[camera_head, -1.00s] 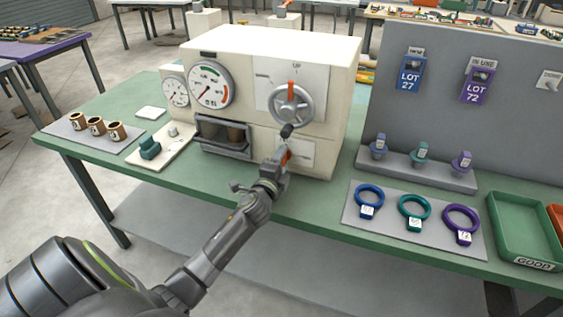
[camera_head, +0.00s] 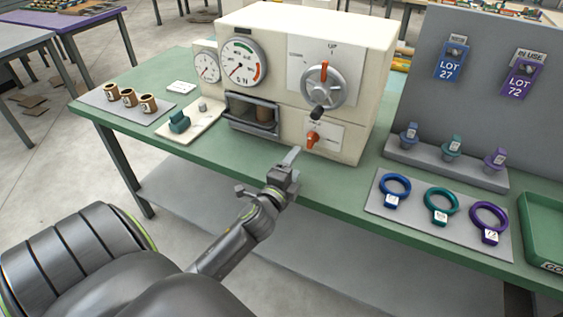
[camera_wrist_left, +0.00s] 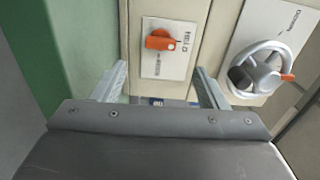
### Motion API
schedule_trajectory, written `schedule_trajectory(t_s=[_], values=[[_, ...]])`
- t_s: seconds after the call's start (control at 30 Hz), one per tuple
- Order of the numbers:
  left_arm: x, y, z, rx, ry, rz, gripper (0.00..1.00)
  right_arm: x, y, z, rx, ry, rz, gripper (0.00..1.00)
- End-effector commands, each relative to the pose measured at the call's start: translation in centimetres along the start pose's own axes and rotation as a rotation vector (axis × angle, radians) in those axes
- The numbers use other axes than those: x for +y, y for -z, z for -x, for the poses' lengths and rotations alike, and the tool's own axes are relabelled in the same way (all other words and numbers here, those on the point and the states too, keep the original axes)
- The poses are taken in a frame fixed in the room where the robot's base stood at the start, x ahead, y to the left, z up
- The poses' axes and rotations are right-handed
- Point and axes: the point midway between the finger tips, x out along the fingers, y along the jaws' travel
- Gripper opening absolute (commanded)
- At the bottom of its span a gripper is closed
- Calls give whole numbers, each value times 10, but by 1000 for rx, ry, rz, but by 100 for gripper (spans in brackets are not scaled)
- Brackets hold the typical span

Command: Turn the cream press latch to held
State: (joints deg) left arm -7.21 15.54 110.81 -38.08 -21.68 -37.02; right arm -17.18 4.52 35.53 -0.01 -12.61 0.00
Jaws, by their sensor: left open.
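The cream press (camera_head: 340,55) stands at the back of the green bench. Its latch is an orange handle (camera_head: 312,139) on a white plate low on the right of the front. In the left wrist view the orange handle (camera_wrist_left: 160,41) sits on its plate, beside sideways lettering that seems to read HELD. I cannot tell its exact setting. My left gripper (camera_head: 292,157) is in front of the press and apart from the latch. In the left wrist view its two fingers (camera_wrist_left: 160,84) are spread with nothing between them. My right gripper is not in view.
A spoked handwheel (camera_head: 324,86) with an orange pointer and dark knob is above the latch. Left are a drawer opening (camera_head: 252,116) and gauges (camera_head: 244,62). A mat with several coloured rings (camera_head: 440,205) lies right. The bench front below the latch is clear.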

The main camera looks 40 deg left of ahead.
Motion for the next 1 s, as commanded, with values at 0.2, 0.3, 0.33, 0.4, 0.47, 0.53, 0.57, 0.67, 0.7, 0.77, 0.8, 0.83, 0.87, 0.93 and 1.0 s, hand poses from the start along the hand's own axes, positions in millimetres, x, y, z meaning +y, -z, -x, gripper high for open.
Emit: schedule_trajectory(t_s=[0.2, 0.3, 0.33, 0.4, 0.47, 0.53, 0.57, 0.67, 0.7, 0.77, 0.8, 0.83, 0.87, 0.93, 1.0], values=[[2, 0, 45, -1, -2, 2, 67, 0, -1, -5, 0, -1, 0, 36], [2, 0, 58, 0, -1, 1, 67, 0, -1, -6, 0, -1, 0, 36], [1, 0, 61, 0, -1, 1, 67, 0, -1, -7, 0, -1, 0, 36], [1, 0, 67, 0, -1, 1, 67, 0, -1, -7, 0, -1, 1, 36], [1, 0, 70, 0, 0, 1, 67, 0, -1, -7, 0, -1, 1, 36], [0, 0, 72, 0, 0, 1, 67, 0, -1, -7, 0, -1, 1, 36], [0, 0, 72, 0, 0, 1, 67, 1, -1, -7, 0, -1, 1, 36], [0, 0, 72, 0, 0, 1, 67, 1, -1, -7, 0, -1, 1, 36], [0, 0, 72, 0, 0, 1, 67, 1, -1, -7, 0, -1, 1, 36], [0, 0, 72, 0, 0, 1, 67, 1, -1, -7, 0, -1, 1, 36], [0, 0, 72, 0, 0, 1, 67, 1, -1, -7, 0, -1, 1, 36], [0, 0, 72, 0, 0, 1, 67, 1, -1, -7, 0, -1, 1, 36], [0, 0, 72, 0, 0, 1, 67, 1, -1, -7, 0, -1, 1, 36], [0, 0, 72, 0, 0, 1, 67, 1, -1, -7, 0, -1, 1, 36], [0, 0, 72, 0, 0, 1, 67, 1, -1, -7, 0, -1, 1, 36]])
